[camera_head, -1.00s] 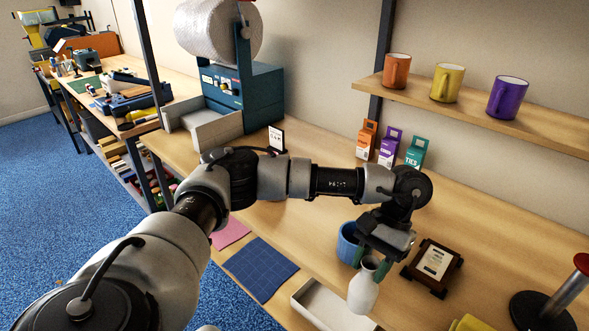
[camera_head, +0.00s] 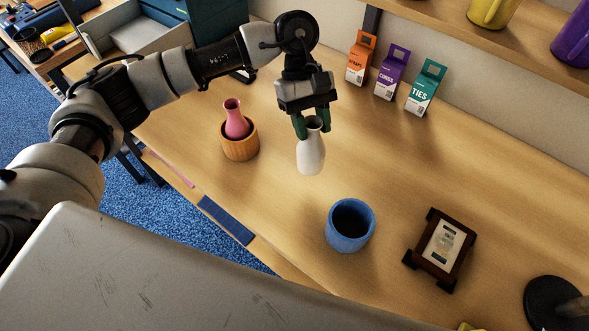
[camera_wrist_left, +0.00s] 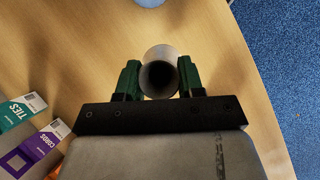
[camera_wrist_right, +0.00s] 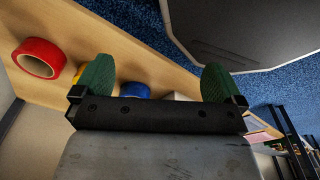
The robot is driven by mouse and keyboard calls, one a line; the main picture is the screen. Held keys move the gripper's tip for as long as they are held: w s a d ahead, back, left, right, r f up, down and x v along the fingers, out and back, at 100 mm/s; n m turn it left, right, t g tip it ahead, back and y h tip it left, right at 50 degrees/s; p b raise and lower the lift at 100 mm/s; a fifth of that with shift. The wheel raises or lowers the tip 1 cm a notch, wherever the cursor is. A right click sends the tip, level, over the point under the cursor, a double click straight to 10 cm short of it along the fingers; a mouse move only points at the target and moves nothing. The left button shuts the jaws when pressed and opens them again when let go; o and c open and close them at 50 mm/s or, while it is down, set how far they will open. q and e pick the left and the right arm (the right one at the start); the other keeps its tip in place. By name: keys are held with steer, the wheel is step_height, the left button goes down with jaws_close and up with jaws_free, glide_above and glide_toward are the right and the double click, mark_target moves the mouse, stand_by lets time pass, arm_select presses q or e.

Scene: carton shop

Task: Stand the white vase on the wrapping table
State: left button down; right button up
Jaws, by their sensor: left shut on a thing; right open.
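The white vase (camera_head: 311,157) is held upright by its neck in my left gripper (camera_head: 312,124), over the wooden wrapping table (camera_head: 270,225). In the left wrist view the vase mouth (camera_wrist_left: 160,76) sits between the green fingers, which touch it on both sides. I cannot tell whether the vase's base touches the table. My right gripper (camera_wrist_right: 157,80) shows in the right wrist view, open with nothing between its fingers; it is not clear in the head view.
A pink vase (camera_head: 236,121) stands in a wooden pot (camera_head: 240,145) to the left. A blue pot (camera_head: 350,226) and a dark framed stand (camera_head: 440,250) are to the right. Orange, purple and teal boxes (camera_head: 423,88) line the back. Bare table lies around the white vase.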

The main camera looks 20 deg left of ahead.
arm_select(q)
steer(key=s+d+r+n+t+h, duration=0.1)
steer(key=d+r+n+t+h, duration=0.1)
steer(key=d+r+n+t, duration=0.3)
steer(key=n+p, duration=0.4)
steer(key=p, duration=0.2)
glide_above(298, 152)
steer(key=shift+g, duration=0.4)
steer(key=f, duration=0.5)
steer(key=shift+a, duration=0.4)
steer(key=shift+a+f, duration=0.3)
steer(key=shift+f, duration=0.05)
step_height(298, 152, down, 3)
steer(key=shift+f+p, duration=0.1)
steer(key=shift+p, duration=0.8)
steer(key=shift+f, duration=0.4)
arm_select(e)
step_height(298, 152, up, 8)
steer(key=s+d, duration=0.1)
steer(key=s, duration=0.1)
steer(key=shift+s, duration=0.3)
steer(key=shift+d+f, duration=0.1)
